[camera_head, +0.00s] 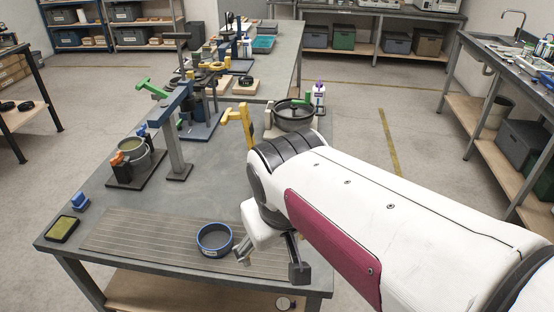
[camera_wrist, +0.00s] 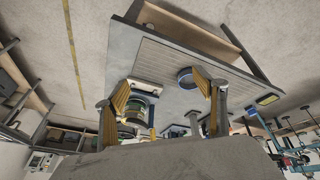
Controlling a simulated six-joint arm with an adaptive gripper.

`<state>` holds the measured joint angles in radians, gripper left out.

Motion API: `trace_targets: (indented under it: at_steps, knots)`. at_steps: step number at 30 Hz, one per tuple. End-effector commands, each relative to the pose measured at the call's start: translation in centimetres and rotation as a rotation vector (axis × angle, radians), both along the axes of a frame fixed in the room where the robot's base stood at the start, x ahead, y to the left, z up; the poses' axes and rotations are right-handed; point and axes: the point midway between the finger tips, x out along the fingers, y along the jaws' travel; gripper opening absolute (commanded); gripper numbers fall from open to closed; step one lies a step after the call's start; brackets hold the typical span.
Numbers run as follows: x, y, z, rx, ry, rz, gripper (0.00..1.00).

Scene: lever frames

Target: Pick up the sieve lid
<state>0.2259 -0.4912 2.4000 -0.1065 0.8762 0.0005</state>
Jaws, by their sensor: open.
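My gripper (camera_head: 271,264) hangs above the right part of the ribbed mat, partly hidden by my white arm. Its two fingers are spread apart with nothing between them in the wrist view (camera_wrist: 162,94). A blue round ring-shaped pan (camera_head: 214,240) with a white label sits on the mat, left of my gripper; it also shows in the wrist view (camera_wrist: 186,77), partly behind a finger. A dark round vessel (camera_head: 293,117) with a green handle stands in a pale stand farther back, partly hidden by my arm. I cannot tell for certain which piece is the sieve lid.
The grey bench (camera_head: 215,165) holds a blue lever post (camera_head: 174,130), a pot in a clamp stand (camera_head: 135,160), a yellow upright lever (camera_head: 245,127) and a white bottle (camera_head: 318,97). The mat's left part (camera_head: 135,232) is clear.

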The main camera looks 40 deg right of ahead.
Motion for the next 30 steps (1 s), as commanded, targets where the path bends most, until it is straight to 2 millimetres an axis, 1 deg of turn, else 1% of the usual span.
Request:
trace_targets:
  at_steps: [1,8,12,18,24,30]
  knots:
    - [0.9,-1.5,0.2,-0.028,0.004,-0.013,0.7]
    - [5.3,-8.7,2.1,-0.18,-0.035,-0.066,0.7]
    - [8.3,-13.4,3.8,-0.278,-0.085,-0.096,0.7]
    - [12.9,-19.9,6.5,-0.411,-0.18,-0.121,0.7]
    - [17.5,-25.2,9.3,-0.514,-0.292,-0.111,0.7]
    - [21.9,-29.1,11.6,-0.58,-0.405,-0.069,0.7]
